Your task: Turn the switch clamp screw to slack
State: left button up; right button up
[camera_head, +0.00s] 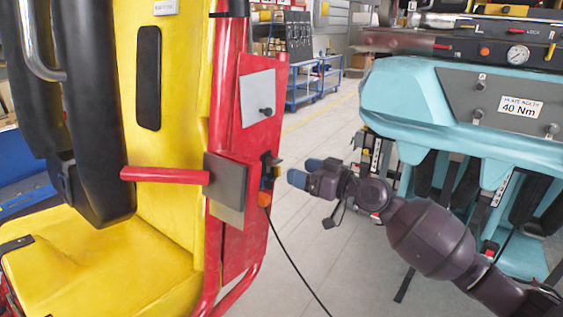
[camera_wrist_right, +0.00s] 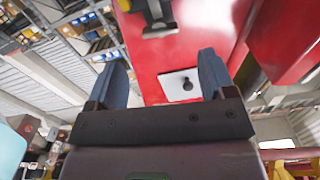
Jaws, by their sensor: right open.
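A small dark switch fitting (camera_head: 268,166) with an orange part is mounted on the right side of the red post (camera_head: 228,100). I cannot make out its clamp screw clearly. A dark and yellowish fitting (camera_wrist_right: 158,14) also shows on red metal at the top of the right wrist view. Above the switch in the head view is a pale plate (camera_head: 257,92) with a black knob (camera_head: 265,111). My right gripper (camera_head: 306,172) is open and empty, a little right of the switch and apart from it. Its blue fingers (camera_wrist_right: 162,62) stand wide apart in the wrist view. My left gripper is not in view.
A yellow seat (camera_head: 100,260) with black padded restraints fills the left. A red bar (camera_head: 165,174) sticks out left of the post. A black cable (camera_head: 293,262) hangs from the switch. A turquoise cart (camera_head: 410,95) stands right. Grey floor lies between them.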

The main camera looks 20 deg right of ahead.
aim_at(278, 163)
jog(key=p+x, duration=0.1)
jog(key=x, duration=0.5)
jog(key=shift+w+a, duration=0.2)
jog(key=shift+w, duration=0.1)
